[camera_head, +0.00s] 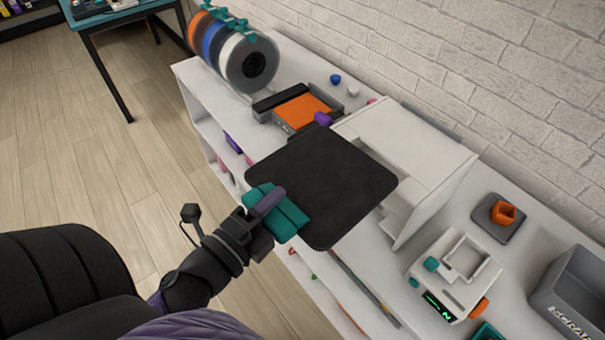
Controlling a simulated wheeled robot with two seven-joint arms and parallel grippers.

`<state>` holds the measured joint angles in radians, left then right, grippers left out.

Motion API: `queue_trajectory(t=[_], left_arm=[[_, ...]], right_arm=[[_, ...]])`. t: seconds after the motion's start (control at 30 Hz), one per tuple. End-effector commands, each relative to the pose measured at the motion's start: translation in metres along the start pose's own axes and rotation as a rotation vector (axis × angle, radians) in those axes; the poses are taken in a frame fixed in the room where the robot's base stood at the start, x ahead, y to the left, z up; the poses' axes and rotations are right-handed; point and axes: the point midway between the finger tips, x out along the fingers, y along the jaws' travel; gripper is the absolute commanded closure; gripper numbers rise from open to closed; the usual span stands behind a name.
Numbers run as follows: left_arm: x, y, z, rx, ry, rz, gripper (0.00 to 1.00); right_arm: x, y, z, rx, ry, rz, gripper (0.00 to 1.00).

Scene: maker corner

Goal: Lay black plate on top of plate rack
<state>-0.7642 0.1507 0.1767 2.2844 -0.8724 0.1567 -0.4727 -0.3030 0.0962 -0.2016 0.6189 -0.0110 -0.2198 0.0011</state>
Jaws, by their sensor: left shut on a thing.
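The black plate (325,182) is a flat square with rounded corners, seen in the middle of the head view. My left gripper (275,209) is shut on its near left edge, with teal and purple finger parts against the plate. The plate rack (413,140) appears to be the white box-like stand on the shelf, just right of and behind the plate. The plate overlaps the rack's left part in the picture and hides some of it. I cannot tell whether they touch. My right gripper is not in view.
Spools (247,63) stand at the shelf's far left end. A grey tray with an orange block (301,111) sits behind the plate. A white device (452,276), an orange piece on a grey base (499,216) and a grey scrap bin (577,295) stand right. A brick wall is behind.

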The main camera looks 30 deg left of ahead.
Motion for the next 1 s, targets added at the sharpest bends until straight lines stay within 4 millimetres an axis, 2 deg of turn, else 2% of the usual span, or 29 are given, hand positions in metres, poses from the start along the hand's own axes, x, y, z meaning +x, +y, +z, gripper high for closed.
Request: queue_trajectory(t=[0.23, 0.4, 0.57, 1.0], left_arm=[[-0.039, 0.017, 0.012, -0.003, 0.043, 0.003, 1.0], [-0.051, 0.021, 0.013, -0.002, 0.066, -0.001, 1.0], [-0.038, 0.02, 0.01, -0.002, 0.069, -0.004, 1.0], [0.01, 0.019, -0.002, -0.001, 0.068, -0.005, 1.0]], right_arm=[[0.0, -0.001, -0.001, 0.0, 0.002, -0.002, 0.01], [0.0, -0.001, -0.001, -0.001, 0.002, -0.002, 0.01], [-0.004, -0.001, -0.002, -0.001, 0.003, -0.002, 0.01], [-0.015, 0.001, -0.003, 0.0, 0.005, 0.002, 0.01]])
